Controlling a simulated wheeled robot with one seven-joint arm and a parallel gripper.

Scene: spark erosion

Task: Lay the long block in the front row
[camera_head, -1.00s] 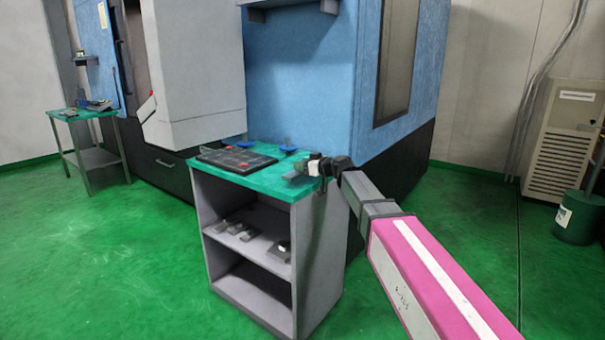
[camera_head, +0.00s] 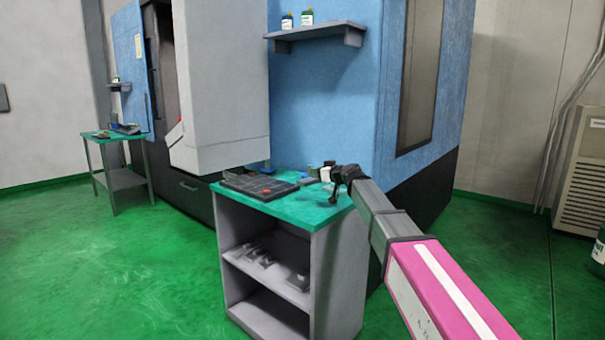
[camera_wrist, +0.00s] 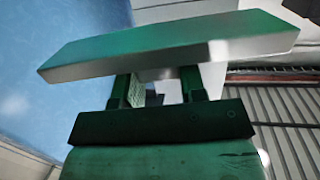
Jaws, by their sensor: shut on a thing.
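My gripper (camera_wrist: 160,90) is shut on a long grey block (camera_wrist: 165,45), which lies crosswise over both fingers in the wrist view and shows a green sheen. In the head view my gripper (camera_head: 333,186) is small and dark over the right end of the green cabinet top, and the block cannot be made out clearly there. A dark tray (camera_head: 238,181) with several compartments lies on the cabinet top (camera_head: 312,213), left of my gripper. A red piece (camera_head: 266,191) shows at the tray's near right part. The tray's rows are too small to tell apart.
Small items (camera_head: 316,171) stand at the back right of the cabinet top. Grey parts (camera_head: 262,257) lie on the cabinet's shelf. A wall shelf (camera_head: 315,33) with two bottles hangs above. The grey machine housing (camera_head: 222,85) overhangs close behind the tray.

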